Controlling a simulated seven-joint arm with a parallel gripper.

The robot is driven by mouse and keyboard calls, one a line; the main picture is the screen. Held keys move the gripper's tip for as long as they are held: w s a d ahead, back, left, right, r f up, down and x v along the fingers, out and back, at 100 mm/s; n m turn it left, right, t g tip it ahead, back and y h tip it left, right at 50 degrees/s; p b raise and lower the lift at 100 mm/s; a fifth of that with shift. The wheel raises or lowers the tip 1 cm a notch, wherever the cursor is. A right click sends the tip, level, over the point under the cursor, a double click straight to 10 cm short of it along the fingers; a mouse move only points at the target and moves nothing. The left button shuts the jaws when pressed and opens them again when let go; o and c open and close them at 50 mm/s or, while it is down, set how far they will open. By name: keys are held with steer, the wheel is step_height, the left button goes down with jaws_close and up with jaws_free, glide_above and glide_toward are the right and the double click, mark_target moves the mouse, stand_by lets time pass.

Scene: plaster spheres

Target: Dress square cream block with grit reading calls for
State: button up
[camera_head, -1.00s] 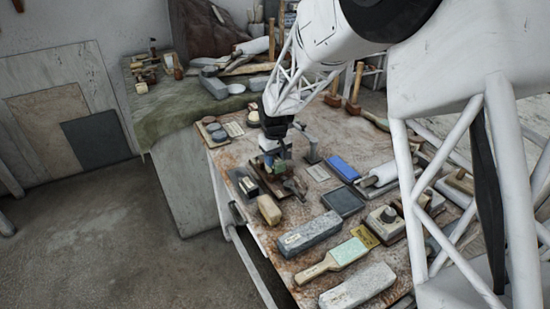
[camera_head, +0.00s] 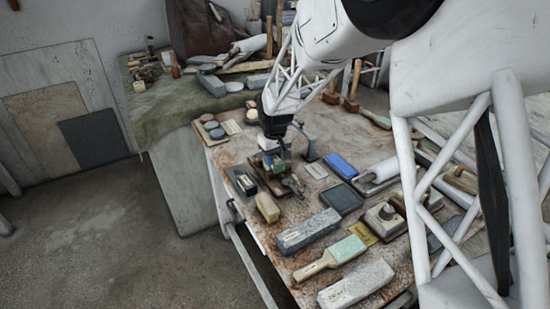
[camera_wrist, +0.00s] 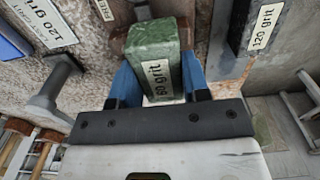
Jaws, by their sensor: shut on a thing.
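My gripper (camera_head: 273,158) is low over the far part of the workbench. In the wrist view its blue fingers (camera_wrist: 160,70) are shut on a green block (camera_wrist: 155,50) with a white label that reads grit, the number possibly 60. The block stands over or in a brown holder (camera_wrist: 125,40); I cannot tell whether it touches it. A square cream block (camera_head: 380,221) with a dark knob or gauge on top sits to the right on the bench. A yellow card (camera_head: 362,233) lies beside it, its writing too small to read.
Nearer lie a tan block (camera_head: 267,207), a grey labelled stone (camera_head: 307,231), a green-faced paddle (camera_head: 346,250) and a pale stone (camera_head: 355,286). A dark plate (camera_head: 342,199) and a blue block (camera_head: 341,164) lie right of my gripper. A dark 120 grit block (camera_wrist: 262,25) is close by.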

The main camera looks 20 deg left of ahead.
steer(key=shift+w+a, duration=0.65)
steer(key=shift+a, duration=0.05)
steer(key=shift+w+a, duration=0.1)
steer(key=shift+w+a, duration=0.7)
stand_by(0.4)
steer(key=shift+s+d, duration=0.1)
steer(key=shift+s+d, duration=0.7)
stand_by(0.4)
steer(key=shift+s+d, duration=0.4)
steer(key=shift+d, duration=0.1)
steer(key=shift+s+d, duration=0.3)
steer(key=shift+s, duration=0.05)
